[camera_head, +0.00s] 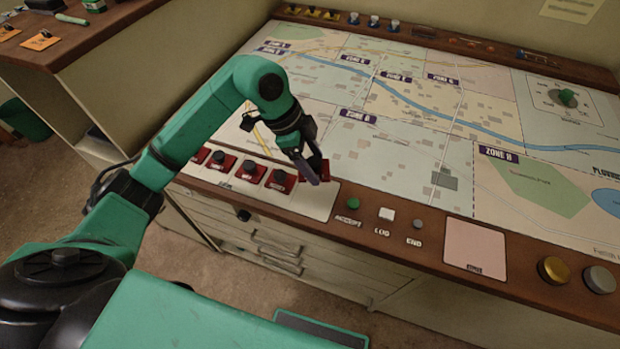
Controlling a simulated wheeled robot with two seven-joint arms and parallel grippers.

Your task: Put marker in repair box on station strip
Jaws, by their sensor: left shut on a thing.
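My left gripper (314,177) is shut on a red marker (320,167), over the right end of a white strip (318,200) on the console's front edge. The fingers partly hide this marker, and I cannot tell whether it touches the strip. Several more red markers with dark knobs, such as this red marker (281,180), stand in a row on the strip to its left. The strip's small lettering is too small to read, so I cannot tell which part is the repair box. My right gripper is not in view.
A map board (420,120) lies behind. A wooden side desk (80,38) stands at upper left.

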